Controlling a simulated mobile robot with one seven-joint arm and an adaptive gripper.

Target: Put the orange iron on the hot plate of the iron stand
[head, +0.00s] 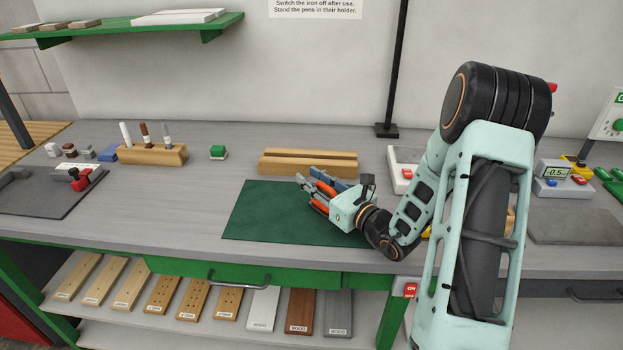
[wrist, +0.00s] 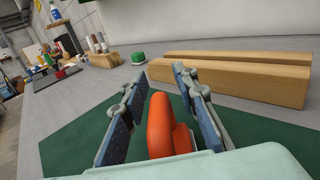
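My gripper (head: 312,190) is low over the green mat (head: 262,212), with its fingers pointing left. In the wrist view its two fingers (wrist: 157,84) stand apart, one on each side of an orange rounded piece (wrist: 160,126), which looks like part of the orange iron. A gap shows on its left; I cannot tell whether the right finger touches it. Orange also shows among the fingers in the head view (head: 325,188). The iron's lower part is hidden. I cannot make out the iron stand for certain; a pale unit with a red button (head: 405,173) is partly behind my arm.
A grooved wooden block (head: 308,162) lies behind the mat. A green-topped block (head: 218,152) and a pen holder (head: 152,155) stand further left. A scale reading -0.5 (head: 550,185) is on the right. The mat's left part is clear.

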